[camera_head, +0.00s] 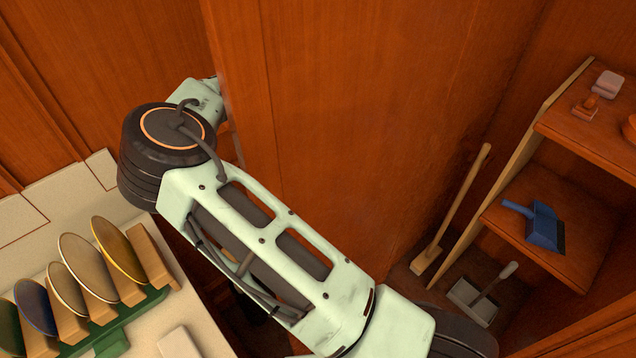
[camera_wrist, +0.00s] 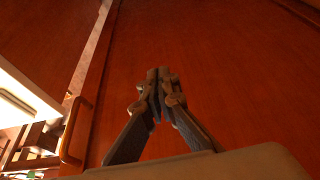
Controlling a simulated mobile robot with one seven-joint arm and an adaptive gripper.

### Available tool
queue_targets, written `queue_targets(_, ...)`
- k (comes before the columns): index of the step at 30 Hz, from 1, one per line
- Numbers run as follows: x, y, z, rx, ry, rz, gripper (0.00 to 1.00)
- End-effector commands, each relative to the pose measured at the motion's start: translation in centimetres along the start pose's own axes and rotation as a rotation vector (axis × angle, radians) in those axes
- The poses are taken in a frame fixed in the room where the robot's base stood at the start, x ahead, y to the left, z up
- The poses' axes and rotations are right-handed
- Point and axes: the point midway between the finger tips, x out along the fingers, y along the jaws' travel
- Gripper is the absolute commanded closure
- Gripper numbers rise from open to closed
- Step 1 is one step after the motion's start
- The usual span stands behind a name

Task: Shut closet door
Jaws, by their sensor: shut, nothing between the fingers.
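The closet door (camera_head: 300,80) is a tall reddish-brown wood panel. It stands open in the head view, with the closet interior showing to its right. My arm reaches up to the door's left edge, where its end passes out of sight, so the fingers are hidden there. In the wrist view my gripper (camera_wrist: 158,75) is shut and empty, its fingertips together in front of a broad wood surface (camera_wrist: 215,70). I cannot tell whether they touch it. A bar handle (camera_wrist: 74,130) is left of the fingers, near a vertical wood edge.
Closet shelves (camera_head: 570,135) hold a blue dustpan (camera_head: 543,226) and small items. A wooden-handled tool (camera_head: 455,210) leans inside, and a grey dustpan (camera_head: 470,300) is on the closet floor. At left, a pale counter (camera_head: 20,245) carries a rack of plates (camera_head: 85,265) close to my arm.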

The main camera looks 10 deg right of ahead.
Motion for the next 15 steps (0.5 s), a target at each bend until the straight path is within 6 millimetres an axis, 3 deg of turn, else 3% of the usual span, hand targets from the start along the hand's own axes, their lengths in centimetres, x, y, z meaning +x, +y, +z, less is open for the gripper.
queue_targets(9, 7.3, 0.0, 0.2, 0.000, 0.002, -0.002, 1.00)
queue_targets(11, 8.4, 0.1, 0.2, -0.001, 0.001, -0.001, 1.00)
queue_targets(15, 8.6, 0.1, -1.7, 0.001, 0.000, 0.000, 1.00)
